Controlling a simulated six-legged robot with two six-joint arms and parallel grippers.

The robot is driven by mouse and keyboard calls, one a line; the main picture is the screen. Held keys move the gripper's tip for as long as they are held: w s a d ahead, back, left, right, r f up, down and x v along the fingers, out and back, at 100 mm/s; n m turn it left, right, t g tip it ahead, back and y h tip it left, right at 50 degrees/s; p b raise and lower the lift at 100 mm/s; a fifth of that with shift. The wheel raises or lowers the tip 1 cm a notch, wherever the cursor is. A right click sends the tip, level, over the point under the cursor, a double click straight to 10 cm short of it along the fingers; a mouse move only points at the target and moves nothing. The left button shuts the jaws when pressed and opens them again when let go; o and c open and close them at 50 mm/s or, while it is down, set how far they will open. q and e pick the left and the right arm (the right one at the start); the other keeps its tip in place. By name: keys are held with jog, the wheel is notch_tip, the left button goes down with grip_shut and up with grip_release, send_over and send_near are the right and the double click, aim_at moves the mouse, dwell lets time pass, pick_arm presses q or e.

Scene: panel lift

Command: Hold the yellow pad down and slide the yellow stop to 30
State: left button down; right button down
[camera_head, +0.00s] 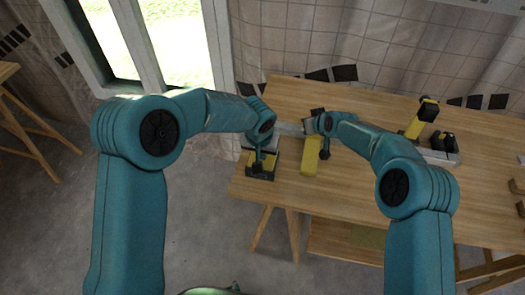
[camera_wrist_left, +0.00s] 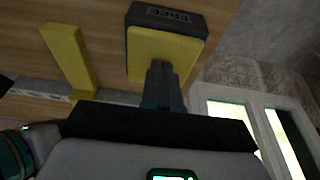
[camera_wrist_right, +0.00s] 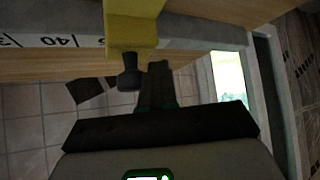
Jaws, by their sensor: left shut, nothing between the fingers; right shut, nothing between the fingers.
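The yellow pad (camera_head: 250,160) sits in a black block at the table's left edge. In the left wrist view the pad (camera_wrist_left: 150,45) is below the black face (camera_wrist_left: 165,18) marked FREE. My left gripper (camera_head: 257,168) is shut and empty, its tips over the pad (camera_wrist_left: 163,68); contact is unclear. The yellow stop (camera_head: 310,158) lies across the grey scale rail (camera_head: 290,130). In the right wrist view it (camera_wrist_right: 133,28) has a black knob (camera_wrist_right: 131,72) and the figure 40 shows to its left. My right gripper (camera_wrist_right: 158,70) is shut and empty beside the knob.
The wooden table (camera_head: 360,190) is clear in front of the rail. A grey base with a yellow-and-black upright device (camera_head: 415,120) stands at the right. A tiled curtain and window are behind.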

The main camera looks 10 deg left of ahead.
pick_arm(q)
jog(key=shift+s+f, duration=0.2)
jog(key=shift+f, duration=0.05)
pick_arm(e)
jog(key=shift+d, duration=6.35)
jog(key=shift+a, duration=0.15)
jog(key=shift+a, duration=1.7)
notch_tip(320, 180, up, 8)
